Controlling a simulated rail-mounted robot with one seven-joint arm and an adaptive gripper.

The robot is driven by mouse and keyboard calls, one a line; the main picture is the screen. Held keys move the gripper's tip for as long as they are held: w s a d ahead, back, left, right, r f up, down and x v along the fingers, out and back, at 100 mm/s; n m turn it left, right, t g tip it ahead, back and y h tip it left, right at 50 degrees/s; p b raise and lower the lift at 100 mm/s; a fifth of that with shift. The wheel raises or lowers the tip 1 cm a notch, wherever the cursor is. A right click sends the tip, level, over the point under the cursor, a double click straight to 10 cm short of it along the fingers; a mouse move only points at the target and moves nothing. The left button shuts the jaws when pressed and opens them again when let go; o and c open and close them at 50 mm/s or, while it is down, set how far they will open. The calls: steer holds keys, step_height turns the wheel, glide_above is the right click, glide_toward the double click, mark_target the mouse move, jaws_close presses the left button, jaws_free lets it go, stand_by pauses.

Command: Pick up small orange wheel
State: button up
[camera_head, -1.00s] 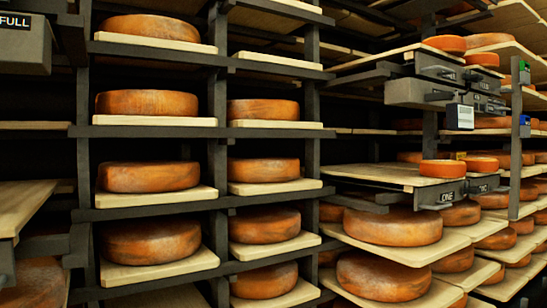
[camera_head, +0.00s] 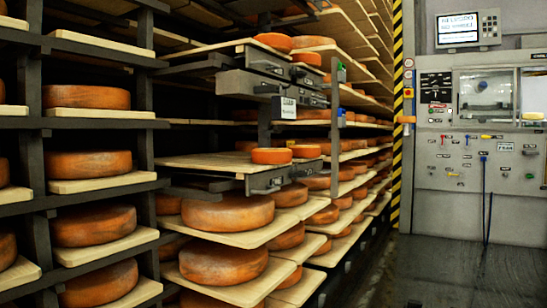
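Several small orange wheels show in the head view. One small orange wheel (camera_head: 271,156) lies near the front edge of a pulled-out wooden board (camera_head: 200,163) at middle height. A second small wheel (camera_head: 305,151) sits just to its right and a little farther back. Higher up, another small wheel (camera_head: 273,42) lies on an upper board (camera_head: 215,47), with one more (camera_head: 307,58) to its right. I cannot tell which of them the task means. My gripper is not in view.
Large cheese wheels (camera_head: 228,212) fill the racks at left and centre. Grey drawer units (camera_head: 262,86) stick out below the upper board. A black-and-yellow striped post (camera_head: 397,110) and a control panel (camera_head: 470,130) stand at right. The dark floor (camera_head: 455,270) there is clear.

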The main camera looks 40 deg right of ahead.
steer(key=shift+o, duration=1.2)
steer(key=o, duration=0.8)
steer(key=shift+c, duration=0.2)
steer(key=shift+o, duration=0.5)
